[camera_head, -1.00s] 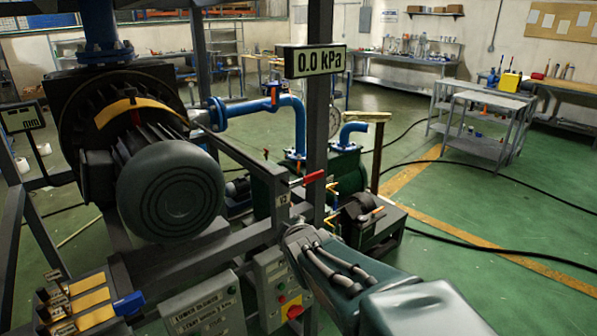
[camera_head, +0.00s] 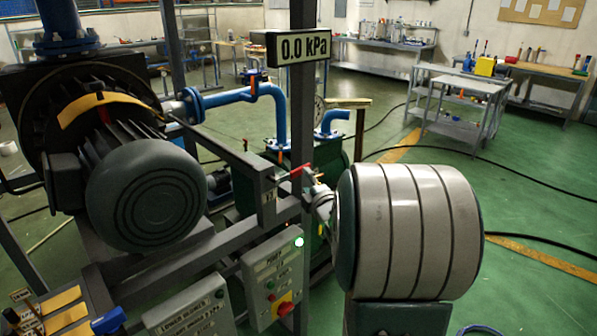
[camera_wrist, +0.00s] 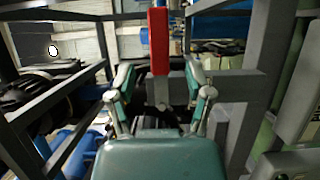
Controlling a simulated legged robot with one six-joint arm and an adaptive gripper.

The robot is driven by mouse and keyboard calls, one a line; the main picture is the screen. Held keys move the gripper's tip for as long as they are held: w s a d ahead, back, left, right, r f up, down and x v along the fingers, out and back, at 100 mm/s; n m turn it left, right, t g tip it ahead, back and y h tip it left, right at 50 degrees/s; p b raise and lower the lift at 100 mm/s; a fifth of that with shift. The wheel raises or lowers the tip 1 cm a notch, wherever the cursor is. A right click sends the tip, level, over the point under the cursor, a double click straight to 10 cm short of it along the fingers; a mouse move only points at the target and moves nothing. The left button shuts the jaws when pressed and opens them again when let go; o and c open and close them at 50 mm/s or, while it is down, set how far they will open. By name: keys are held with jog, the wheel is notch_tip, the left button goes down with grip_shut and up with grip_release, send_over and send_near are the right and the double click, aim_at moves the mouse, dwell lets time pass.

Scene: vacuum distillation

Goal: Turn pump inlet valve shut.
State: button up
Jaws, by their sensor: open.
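A red valve handle (camera_head: 300,170) shows in the head view on the grey frame beside a small tag, below the pressure display. In the wrist view the red handle (camera_wrist: 159,40) stands upright straight ahead, in front of a grey frame bar. My gripper (camera_wrist: 158,78) is open, with one green finger on each side of the handle's line. The handle's lower end lies between the fingertips in the picture; contact cannot be told. In the head view my gripper (camera_head: 315,188) is close to the handle, partly hidden by my thick wrist.
A display (camera_head: 300,47) on a post reads 0.0 kPa. A large motor (camera_head: 145,190) stands at left. Blue pipes (camera_head: 278,110) lie behind.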

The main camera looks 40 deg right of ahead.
aim_at(301, 172)
jog(key=x, duration=0.6)
jog(key=shift+s+d, duration=0.1)
jog(key=shift+d, duration=0.15)
jog(key=shift+a, duration=0.1)
jog(key=shift+a, duration=0.1)
grip_shut()
